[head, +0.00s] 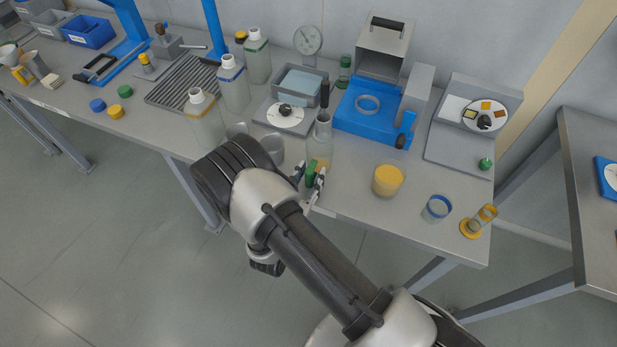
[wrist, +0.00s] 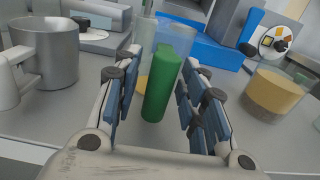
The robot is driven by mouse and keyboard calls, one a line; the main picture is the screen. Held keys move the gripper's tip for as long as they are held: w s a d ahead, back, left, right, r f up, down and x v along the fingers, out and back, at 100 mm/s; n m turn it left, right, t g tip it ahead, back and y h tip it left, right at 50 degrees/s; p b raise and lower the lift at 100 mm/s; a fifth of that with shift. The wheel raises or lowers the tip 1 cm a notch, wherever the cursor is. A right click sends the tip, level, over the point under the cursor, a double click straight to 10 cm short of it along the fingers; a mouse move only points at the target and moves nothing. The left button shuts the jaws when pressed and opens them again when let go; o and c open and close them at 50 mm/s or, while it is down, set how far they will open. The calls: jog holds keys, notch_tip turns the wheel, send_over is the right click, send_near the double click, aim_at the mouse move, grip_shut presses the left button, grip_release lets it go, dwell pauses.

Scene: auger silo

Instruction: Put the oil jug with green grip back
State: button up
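The oil jug (head: 320,142) is a clear vessel with a narrow neck, standing upright near the front edge of the bench. Its upright green grip (head: 311,172) faces me, and it also shows large in the wrist view (wrist: 162,85). My gripper (head: 312,180) is at the grip, with one finger on either side of it. In the wrist view my gripper (wrist: 160,105) is open, with narrow gaps between the pads and the grip. The grip hides part of the jug's body (wrist: 172,38) there. A little yellow shows low in the jug.
A metal mug (wrist: 48,55) stands left of the jug, and a jar of yellow contents (head: 388,181) stands to its right. A blue stand (head: 362,122) and a white round dial plate (head: 285,116) are behind. Tall bottles (head: 205,120) stand left, beside a ribbed tray (head: 168,94).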

jog(key=shift+r, duration=0.2)
jog(key=p+v, duration=0.2)
jog(key=v, duration=1)
jog(key=s+d+r+m+g+h, duration=0.1)
jog(key=d+r+m+g+h, duration=0.6)
jog(key=d+r+m+g, duration=0.9)
jog(key=s+d+r+m+t+y, duration=0.2)
jog(key=s+r+m+y, duration=0.4)
jog(key=r+m, duration=0.2)
jog(key=s+d+r+m+t+y, duration=0.1)
jog(key=s+d+r+m+y, duration=0.1)
jog(key=s+r+m+y, duration=0.5)
jog(key=shift+r+m+t, duration=0.4)
jog(key=shift+r+m, duration=0.1)
jog(key=shift+r, duration=0.2)
